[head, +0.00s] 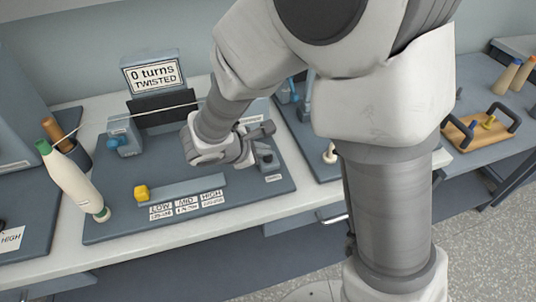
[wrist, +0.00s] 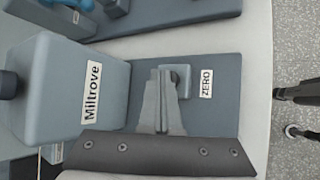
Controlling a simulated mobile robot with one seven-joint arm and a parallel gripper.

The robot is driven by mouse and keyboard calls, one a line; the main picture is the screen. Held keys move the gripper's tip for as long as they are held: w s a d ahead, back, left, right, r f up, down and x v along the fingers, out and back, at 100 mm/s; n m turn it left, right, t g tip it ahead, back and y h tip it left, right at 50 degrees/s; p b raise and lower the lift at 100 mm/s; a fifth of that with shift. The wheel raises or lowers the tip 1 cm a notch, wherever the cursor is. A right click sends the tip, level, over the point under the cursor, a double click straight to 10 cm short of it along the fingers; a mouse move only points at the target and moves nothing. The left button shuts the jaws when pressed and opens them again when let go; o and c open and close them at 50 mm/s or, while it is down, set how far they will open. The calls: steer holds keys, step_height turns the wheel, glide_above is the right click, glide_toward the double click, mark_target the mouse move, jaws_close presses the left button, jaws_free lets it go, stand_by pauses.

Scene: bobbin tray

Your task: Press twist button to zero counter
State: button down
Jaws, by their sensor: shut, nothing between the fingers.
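The zero button (wrist: 184,80) is a small grey block in the wrist view, beside a white label (wrist: 206,84) reading ZERO. My gripper (wrist: 162,73) is shut and empty, its fingertips overlapping the button's left side in that view; I cannot tell whether they touch it. In the head view the button block (head: 267,160) stands at the right of the grey board (head: 120,226), and my gripper (head: 270,129) is just above and behind it in the picture. The counter sign (head: 153,74) reads "0 turns TWISTED".
A grey box (wrist: 112,92) labelled Miltrove stands left of my fingers in the wrist view. A yellow knob (head: 141,193) sits on a slider bar with LOW, MID, HIGH labels. A white bobbin (head: 75,183) leans at the left, with thread running from it. My arm hides part of the bench.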

mark_target(264, 160)
stand_by(0.6)
steer(key=shift+r+p, duration=0.55)
steer(key=shift+r, duration=0.3)
step_height(264, 160, up, 5)
steer(key=p, duration=0.3)
stand_by(0.7)
steer(key=s+d+r+m+g+y, duration=0.2)
steer(key=s+d+r+m+g, duration=0.1)
steer(key=s+d+r+m, duration=0.95)
steer(key=s+m+y, duration=0.1)
steer(key=m, duration=0.1)
steer(key=s+r+m+t+y, duration=0.1)
steer(key=s+m, duration=0.1)
steer(key=s+d+m+y, duration=0.1)
steer(key=s+m, duration=0.1)
steer(key=m, duration=0.1)
steer(key=shift+s+r+y, duration=0.2)
steer(key=shift+r+y, duration=0.1)
